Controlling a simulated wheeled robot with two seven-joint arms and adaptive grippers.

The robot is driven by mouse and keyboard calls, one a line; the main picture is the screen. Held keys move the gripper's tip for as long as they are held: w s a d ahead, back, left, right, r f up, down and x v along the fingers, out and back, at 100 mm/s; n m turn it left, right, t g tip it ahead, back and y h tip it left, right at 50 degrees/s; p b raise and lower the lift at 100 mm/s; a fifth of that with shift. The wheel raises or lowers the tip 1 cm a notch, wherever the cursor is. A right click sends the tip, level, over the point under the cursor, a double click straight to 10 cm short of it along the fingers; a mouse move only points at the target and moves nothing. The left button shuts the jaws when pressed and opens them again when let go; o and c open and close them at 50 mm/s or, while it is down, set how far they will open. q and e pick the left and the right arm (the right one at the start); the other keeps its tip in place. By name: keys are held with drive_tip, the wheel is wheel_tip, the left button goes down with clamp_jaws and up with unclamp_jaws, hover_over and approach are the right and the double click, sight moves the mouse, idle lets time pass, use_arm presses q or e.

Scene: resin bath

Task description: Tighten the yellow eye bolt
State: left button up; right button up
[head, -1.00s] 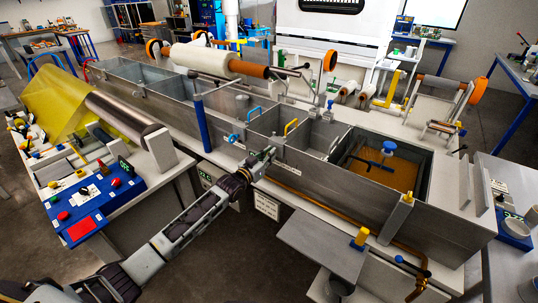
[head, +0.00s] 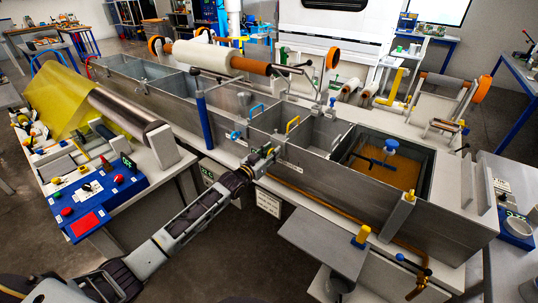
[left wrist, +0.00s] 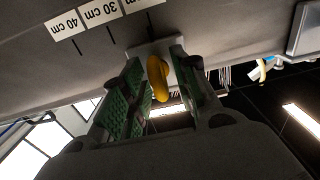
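The yellow eye bolt (left wrist: 158,80) shows in the left wrist view, at a light plate on the side of the grey bath wall. My left gripper (left wrist: 156,84) is open, with one green-padded finger on each side of the bolt. There appears to be a gap between the bolt and each finger. In the head view my left gripper (head: 268,157) is at the front wall of the bath (head: 320,188), and I cannot make out the eye bolt there. My right gripper is not in view.
A scale label (left wrist: 98,14) marked in cm is on the wall near the bolt. A blue control box (head: 97,203) stands on the left bench. A grey shelf (head: 322,240) juts out right of my gripper.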

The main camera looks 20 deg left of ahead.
use_arm(q)
drive_tip(key=v, duration=1.2)
idle(0.7)
idle(0.7)
